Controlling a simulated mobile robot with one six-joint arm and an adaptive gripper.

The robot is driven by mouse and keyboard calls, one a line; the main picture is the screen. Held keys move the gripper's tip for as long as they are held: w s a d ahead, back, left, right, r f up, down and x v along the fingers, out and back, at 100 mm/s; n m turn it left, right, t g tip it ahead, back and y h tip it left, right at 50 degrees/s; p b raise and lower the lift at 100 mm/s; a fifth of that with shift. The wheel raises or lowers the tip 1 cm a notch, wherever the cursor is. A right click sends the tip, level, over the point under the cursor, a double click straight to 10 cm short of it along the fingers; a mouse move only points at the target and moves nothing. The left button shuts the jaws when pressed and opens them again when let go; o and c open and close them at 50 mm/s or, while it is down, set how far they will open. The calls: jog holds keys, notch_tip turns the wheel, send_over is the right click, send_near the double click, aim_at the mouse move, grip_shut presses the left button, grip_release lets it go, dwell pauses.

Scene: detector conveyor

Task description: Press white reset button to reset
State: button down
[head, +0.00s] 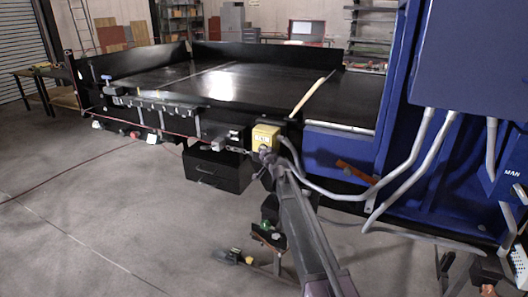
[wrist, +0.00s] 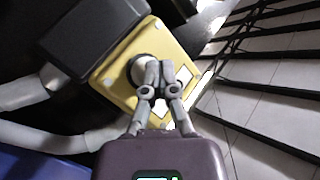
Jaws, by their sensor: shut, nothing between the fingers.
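A yellow control box (head: 265,133) is fixed at the near right corner of the conveyor in the head view. The same box fills the middle of the wrist view (wrist: 112,82). A round pale button (wrist: 136,66) on its face is partly hidden behind my fingers; I take it for the white reset button. My gripper (head: 265,152) is shut and empty, its fingertips right in front of the box. In the wrist view, the fingertips (wrist: 157,66) overlap the right part of the button. I cannot tell whether they touch it.
The black conveyor bed (head: 225,85) lies behind the box. A blue machine housing (head: 455,60) stands to the right. Grey conduits (head: 345,196) run from the box towards it. A black drawer box (head: 218,168) hangs left of my arm. Open floor lies at the front left.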

jog(key=shift+s, duration=0.15)
jog(key=shift+s+a, duration=0.25)
jog(key=shift+s, duration=0.4)
jog(key=shift+s+a, duration=0.3)
jog(key=shift+s, duration=0.5)
jog(key=shift+s+a, duration=0.25)
jog(key=shift+s, duration=0.55)
jog(key=shift+s+a, duration=0.3)
jog(key=shift+s, duration=0.5)
